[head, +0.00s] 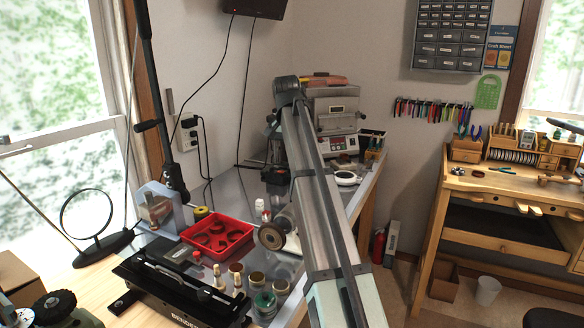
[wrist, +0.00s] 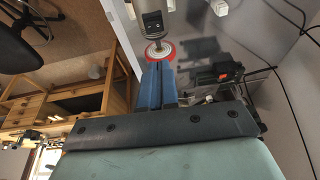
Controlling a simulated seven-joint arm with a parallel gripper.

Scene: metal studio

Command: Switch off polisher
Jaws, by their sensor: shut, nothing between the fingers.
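The polisher (head: 286,221) is a grey motor with a round buffing wheel (head: 271,236), on the metal bench beside the red tray; my arm covers part of it in the head view. In the wrist view the polisher's grey body (wrist: 155,7) is at the top, with a dark switch plate (wrist: 152,20) on it and a red-edged wheel (wrist: 160,53) below. My gripper (wrist: 159,67) has blue fingers closed together and empty. Their tips point at the red-edged wheel, close to it in the picture; I cannot tell whether they touch. In the head view my arm hides the fingers.
A small furnace (head: 336,122) is at the bench's back. A wooden workbench (head: 505,190) stands right, across open floor. Black cables hang at the wrist view's right.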

